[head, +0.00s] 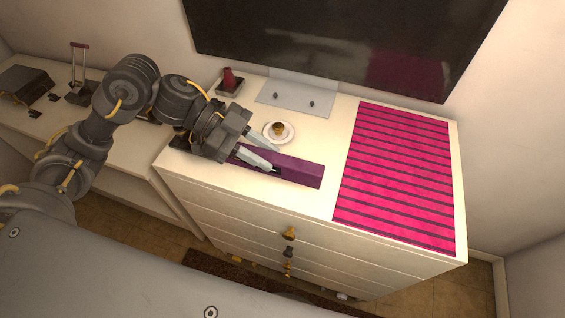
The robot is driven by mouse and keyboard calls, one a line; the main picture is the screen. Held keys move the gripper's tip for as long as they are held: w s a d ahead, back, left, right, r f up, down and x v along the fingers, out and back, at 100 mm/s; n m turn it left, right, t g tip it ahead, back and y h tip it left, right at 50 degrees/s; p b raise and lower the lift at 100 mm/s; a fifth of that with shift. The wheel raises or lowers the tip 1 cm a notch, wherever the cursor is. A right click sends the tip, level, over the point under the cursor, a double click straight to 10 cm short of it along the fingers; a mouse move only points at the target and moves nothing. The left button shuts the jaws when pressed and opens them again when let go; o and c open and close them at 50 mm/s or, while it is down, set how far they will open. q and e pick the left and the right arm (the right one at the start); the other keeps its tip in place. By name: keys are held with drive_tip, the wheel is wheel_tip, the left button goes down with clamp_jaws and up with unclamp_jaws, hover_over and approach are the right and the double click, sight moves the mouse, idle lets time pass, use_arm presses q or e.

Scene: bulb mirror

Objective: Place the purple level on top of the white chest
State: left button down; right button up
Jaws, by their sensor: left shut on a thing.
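The purple level (301,172) is a long dark purple bar over the top of the white chest (318,206), near its front edge and left of the pink striped mat. My left gripper (275,163) reaches in from the left and is shut on the level, its pale fingers along the bar. The level's left end is partly hidden by my gripper. I cannot tell whether the level touches the chest top or is just above it. My right gripper is not in view.
A pink striped mat (398,180) covers the chest's right side. A small plate with a brown item (278,131) sits behind the level. A dark red object in a tray (229,82) and a screen (345,40) stand at the back. A lower desk (135,150) adjoins at left.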

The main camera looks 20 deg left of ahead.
sight(277, 163)
use_arm(q)
drive_tip(key=d+f, duration=0.1)
drive_tip(key=f, duration=0.1)
drive_tip(key=w+d+f, duration=0.1)
drive_tip(key=f, duration=0.1)
drive_tip(key=shift+d, duration=0.3)
drive_tip(key=shift+w+d+f+p, duration=0.35)
drive_tip(key=shift+d+f, duration=0.15)
drive_tip(key=shift+f, duration=0.15)
wheel_tip(277, 163, down, 2)
drive_tip(key=shift+f+p, duration=0.15)
drive_tip(key=shift+p, duration=0.35)
drive_tip(key=shift+w+f, duration=0.1)
drive_tip(key=shift+f, duration=0.45)
drive_tip(key=shift+f, duration=0.2)
drive_tip(key=c, duration=1.1)
unclamp_jaws()
drive_tip(key=shift+c, duration=0.2)
